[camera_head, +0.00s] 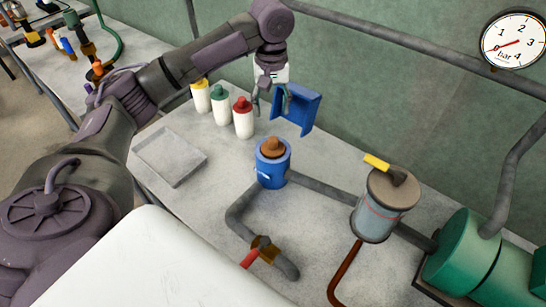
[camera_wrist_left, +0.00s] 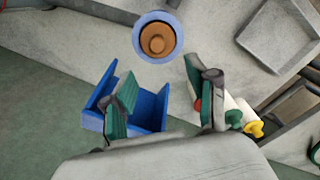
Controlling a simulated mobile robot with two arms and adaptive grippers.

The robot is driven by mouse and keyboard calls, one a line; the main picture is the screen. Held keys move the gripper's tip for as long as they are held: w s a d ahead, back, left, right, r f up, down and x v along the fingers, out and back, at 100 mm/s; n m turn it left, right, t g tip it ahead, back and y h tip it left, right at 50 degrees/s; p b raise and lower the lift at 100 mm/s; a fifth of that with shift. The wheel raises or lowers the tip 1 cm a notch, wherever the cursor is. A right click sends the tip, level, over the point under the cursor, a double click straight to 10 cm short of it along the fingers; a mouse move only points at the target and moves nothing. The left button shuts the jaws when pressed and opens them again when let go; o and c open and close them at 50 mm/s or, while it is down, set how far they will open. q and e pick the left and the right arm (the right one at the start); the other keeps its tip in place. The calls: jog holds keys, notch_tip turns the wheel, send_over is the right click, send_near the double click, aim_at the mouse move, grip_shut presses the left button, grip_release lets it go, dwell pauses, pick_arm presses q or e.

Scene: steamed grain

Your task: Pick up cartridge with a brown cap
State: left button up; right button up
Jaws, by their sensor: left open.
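A brown cap (camera_head: 273,146) shows in the top of a blue cylindrical holder (camera_head: 272,172) on the grey table; any cartridge body below it is hidden. In the left wrist view the brown cap (camera_wrist_left: 156,42) is seen from above inside the round blue rim (camera_wrist_left: 141,47), just beyond my fingers. My left gripper (camera_head: 271,101) is open and empty, up and behind the holder, between the red-capped cartridge and a blue bracket. It also shows in the left wrist view (camera_wrist_left: 160,82), with its fingers spread apart. My right gripper is not in view.
White cartridges with yellow (camera_head: 201,96), green (camera_head: 220,105) and red (camera_head: 243,118) caps stand left of my gripper. The blue bracket (camera_head: 296,107) is close on its right. A flat grey tray (camera_head: 170,157) lies left. Pipes (camera_head: 330,190) and a grey canister (camera_head: 376,217) stand right.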

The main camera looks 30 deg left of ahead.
aim_at(273, 138)
pick_arm(q)
jog(key=f, duration=1.2)
jog(key=shift+d+p, duration=0.2)
jog(key=shift+p, duration=0.1)
grip_shut()
jog(key=shift+r, duration=0.1)
